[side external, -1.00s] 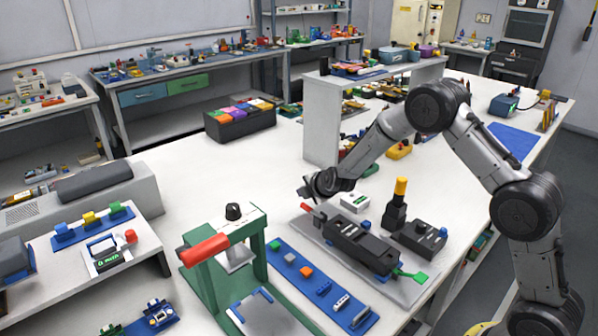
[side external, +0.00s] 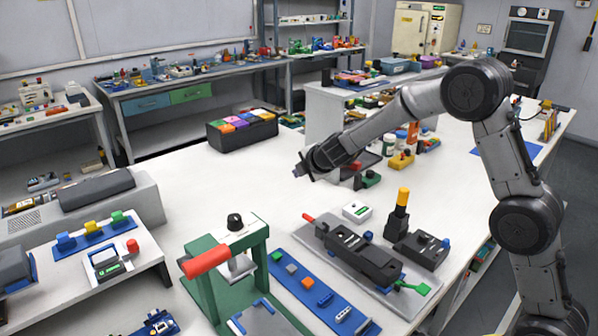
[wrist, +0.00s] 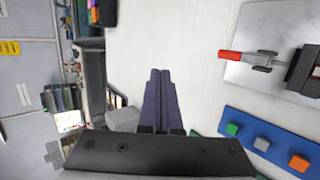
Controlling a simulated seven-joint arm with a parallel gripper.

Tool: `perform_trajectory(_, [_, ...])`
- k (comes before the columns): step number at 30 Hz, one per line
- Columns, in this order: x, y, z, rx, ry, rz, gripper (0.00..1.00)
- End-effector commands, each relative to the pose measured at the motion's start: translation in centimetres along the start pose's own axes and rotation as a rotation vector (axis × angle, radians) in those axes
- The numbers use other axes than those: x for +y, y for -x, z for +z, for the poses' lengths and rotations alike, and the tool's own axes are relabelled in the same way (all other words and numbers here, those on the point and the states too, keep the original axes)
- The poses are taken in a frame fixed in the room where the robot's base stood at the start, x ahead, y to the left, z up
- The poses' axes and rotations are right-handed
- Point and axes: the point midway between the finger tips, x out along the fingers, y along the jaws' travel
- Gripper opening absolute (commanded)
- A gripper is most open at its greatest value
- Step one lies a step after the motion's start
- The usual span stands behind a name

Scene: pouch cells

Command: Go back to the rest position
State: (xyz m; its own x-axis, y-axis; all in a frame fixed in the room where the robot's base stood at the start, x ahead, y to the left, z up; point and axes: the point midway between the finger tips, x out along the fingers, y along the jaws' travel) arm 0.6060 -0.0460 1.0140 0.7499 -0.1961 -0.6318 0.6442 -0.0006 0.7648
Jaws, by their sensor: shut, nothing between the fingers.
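My gripper (side external: 298,170) is up above the white table in the side external view, left of the black fixture. In the wrist view its two dark fingers (wrist: 159,80) lie side by side, closed together with nothing between them. Bare white table shows around the fingertips in that view. No object is held.
A black fixture (side external: 358,250) on a grey plate with a red-tipped lever stands below right. A blue strip (side external: 345,310) with small blocks and a green press (side external: 200,300) with a red handle (side external: 205,258) stand in front. A black box with coloured tops (side external: 242,128) is behind left.

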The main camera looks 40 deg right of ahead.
Motion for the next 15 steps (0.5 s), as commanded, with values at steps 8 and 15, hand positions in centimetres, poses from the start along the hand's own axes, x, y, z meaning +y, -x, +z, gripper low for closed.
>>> perform_trajectory(8, [0.16,0.19,-0.08,0.002,0.001,-0.001,0.0])
perform_trajectory(15, [0.45,0.41,-0.03,0.001,0.0,0.005,0.0])
